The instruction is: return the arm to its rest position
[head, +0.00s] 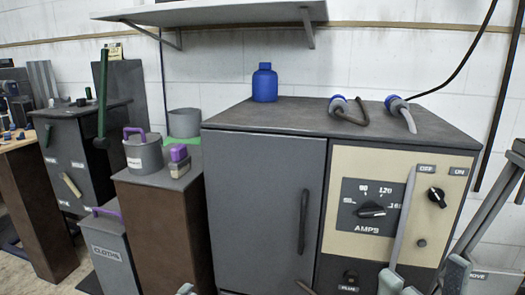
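My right gripper (424,278) is at the bottom right of the head view, in front of the welding machine's control panel (343,243). Its two fingers stand apart with a gap between them, and I see nothing held there. Parts of my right arm (490,215) run along the right edge. Only a small grey tip of what looks like my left gripper (185,289) shows at the bottom edge. The rest of it is out of frame, so its opening cannot be told.
A grey cabinet (255,205) with a dark handle stands in front. A grey pot (143,156) and a purple-topped block (179,160) stand on a brown pedestal (160,225). A shelf (215,14) overhangs.

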